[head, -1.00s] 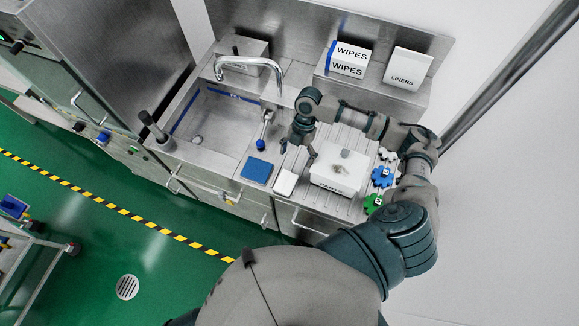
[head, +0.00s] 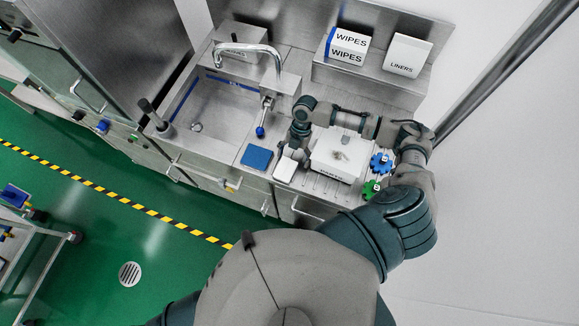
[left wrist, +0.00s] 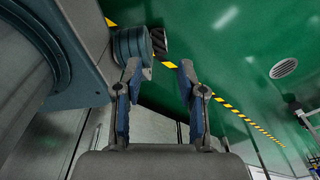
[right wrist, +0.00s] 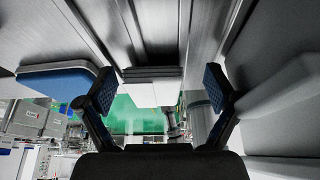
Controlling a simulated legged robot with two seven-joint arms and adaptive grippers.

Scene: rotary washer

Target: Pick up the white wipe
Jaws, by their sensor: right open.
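The white wipe (head: 286,171) is a small flat white piece on the counter, between a blue pad (head: 257,158) and a white box (head: 342,155). My right gripper (head: 292,158) is over its back end and partly hides it. In the right wrist view the wipe (right wrist: 153,90) shows as a layered white and grey stack beyond the gap between the open fingers of my right gripper (right wrist: 158,88). I cannot tell whether they touch it. My left gripper (left wrist: 156,72) shows in the left wrist view, open and empty, away from the counter.
The white box stands close to the right of the wipe. Blue (head: 381,163) and green (head: 372,188) gears lie further right. The sink (head: 215,125) is to the left. A WIPES box (head: 346,46) and a LINERS box (head: 407,55) stand on the back shelf.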

